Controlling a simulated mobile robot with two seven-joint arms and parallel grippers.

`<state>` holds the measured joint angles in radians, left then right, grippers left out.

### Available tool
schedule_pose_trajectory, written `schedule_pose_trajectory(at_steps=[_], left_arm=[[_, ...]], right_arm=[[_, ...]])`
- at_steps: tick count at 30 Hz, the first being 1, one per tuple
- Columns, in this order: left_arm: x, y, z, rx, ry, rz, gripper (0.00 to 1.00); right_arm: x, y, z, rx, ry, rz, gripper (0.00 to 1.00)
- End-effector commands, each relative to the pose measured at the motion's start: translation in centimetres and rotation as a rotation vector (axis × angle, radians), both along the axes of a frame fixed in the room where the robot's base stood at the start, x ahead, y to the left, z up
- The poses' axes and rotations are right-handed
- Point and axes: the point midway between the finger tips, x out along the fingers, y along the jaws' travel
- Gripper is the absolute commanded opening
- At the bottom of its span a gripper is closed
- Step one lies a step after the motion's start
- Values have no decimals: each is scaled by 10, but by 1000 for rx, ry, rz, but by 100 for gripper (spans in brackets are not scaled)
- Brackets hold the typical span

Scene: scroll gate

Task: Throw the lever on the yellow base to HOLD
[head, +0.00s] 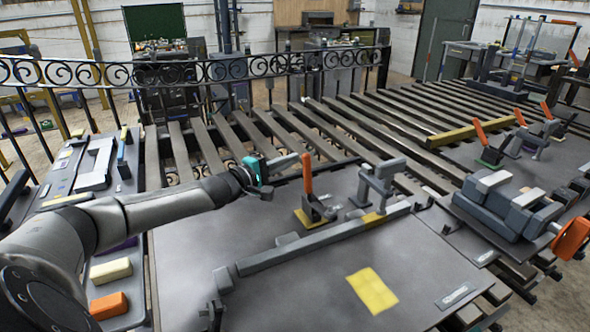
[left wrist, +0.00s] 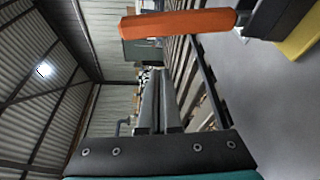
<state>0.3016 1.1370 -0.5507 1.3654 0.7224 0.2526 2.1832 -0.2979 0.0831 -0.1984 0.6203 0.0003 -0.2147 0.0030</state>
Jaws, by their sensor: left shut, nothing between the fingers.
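The lever's orange handle (head: 307,174) stands nearly upright, on a grey metal mount over a yellow base (head: 303,219) on the grey bench plate. My left gripper (head: 297,160) is shut and empty, just left of the handle's top in the head view. In the left wrist view the handle (left wrist: 178,24) lies across the upper part, beside the shut fingers (left wrist: 152,85), and part of the yellow base (left wrist: 302,34) shows at the top right. I cannot tell whether fingers and handle touch. No HOLD marking is readable. My right gripper is not in view.
A grey clamp-like fixture (head: 377,187) and a long grey bar (head: 320,238) stand right of and before the lever. A yellow square (head: 372,290) marks the plate. Another orange lever (head: 480,133) stands farther right. A scrolled iron gate (head: 230,70) spans the back.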

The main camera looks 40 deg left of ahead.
Motion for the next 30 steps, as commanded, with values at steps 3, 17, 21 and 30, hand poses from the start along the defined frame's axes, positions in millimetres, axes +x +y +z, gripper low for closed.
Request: schedule_pose_trajectory(at_steps=[3,17,21,30], left_arm=[[-4,-9,1,-5,2,-3,0],[-18,-33,6,-3,0,-1,0],[-19,-35,6,-1,0,-1,0],[-19,-35,6,0,0,0,0]], right_arm=[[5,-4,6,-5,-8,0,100],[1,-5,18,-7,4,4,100],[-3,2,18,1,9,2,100],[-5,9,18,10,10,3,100]])
